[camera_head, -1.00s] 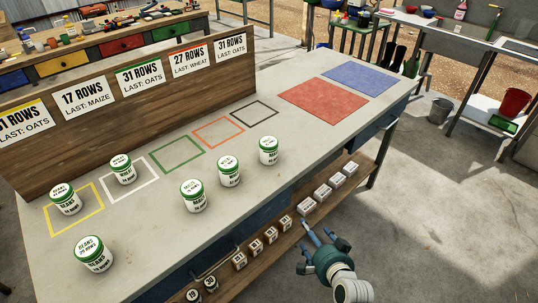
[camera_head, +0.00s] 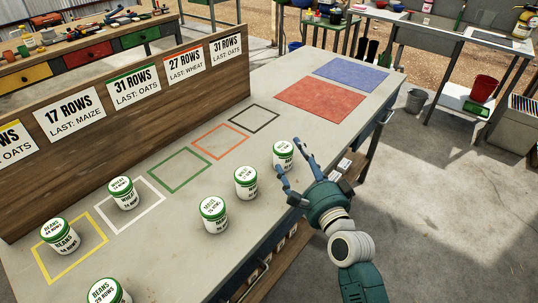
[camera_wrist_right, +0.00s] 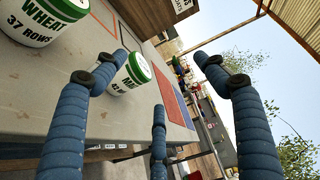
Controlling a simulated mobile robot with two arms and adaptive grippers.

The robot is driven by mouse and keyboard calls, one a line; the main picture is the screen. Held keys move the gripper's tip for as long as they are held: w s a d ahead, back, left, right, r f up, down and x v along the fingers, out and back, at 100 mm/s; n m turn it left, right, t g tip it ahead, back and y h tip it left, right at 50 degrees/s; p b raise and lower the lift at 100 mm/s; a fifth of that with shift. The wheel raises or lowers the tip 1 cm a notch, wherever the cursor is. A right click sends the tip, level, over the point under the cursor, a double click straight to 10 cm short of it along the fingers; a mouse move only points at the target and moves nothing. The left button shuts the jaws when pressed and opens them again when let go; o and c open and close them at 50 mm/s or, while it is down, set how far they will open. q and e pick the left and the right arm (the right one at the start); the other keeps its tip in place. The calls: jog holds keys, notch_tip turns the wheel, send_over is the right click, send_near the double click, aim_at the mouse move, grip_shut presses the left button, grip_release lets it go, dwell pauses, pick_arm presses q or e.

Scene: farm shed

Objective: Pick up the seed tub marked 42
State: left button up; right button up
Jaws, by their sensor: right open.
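Several white seed tubs with green lids stand on the workbench (camera_head: 150,255). The rightmost tub (camera_head: 283,154) is beside the fingers of my right gripper (camera_head: 289,158). A tub reading "WHEAT 37 ROWS" (camera_wrist_right: 42,22) is closer at top left. My right gripper is open and empty, with its fingers spread. My left gripper is not in view.
Two more tubs, one in the middle (camera_head: 246,183) and one left of it (camera_head: 213,214), stand close by in a row. Coloured outlines, a red mat (camera_head: 322,97) and a blue mat (camera_head: 351,74) lie on the bench. A sign board (camera_head: 120,130) runs along the back.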

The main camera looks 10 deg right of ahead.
jog(key=b, duration=0.1)
send_near(287, 163)
jog(key=shift+w+d+r, duration=0.1)
jog(key=shift+w, duration=0.5)
jog(key=shift+w+r, duration=0.15)
jog(key=shift+w, duration=0.45)
jog(key=shift+w+f, duration=0.1)
jog(key=shift+w, duration=0.65)
jog(key=w, duration=0.4)
jog(key=w+a, duration=0.1)
jog(key=w, duration=0.1)
jog(key=shift+w, duration=0.1)
jog(key=shift+c, duration=1.3)
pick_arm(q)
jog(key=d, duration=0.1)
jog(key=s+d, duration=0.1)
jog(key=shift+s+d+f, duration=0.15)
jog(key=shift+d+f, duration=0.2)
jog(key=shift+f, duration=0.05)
pick_arm(e)
jog(key=shift+f, duration=0.1)
jog(key=c, duration=1)
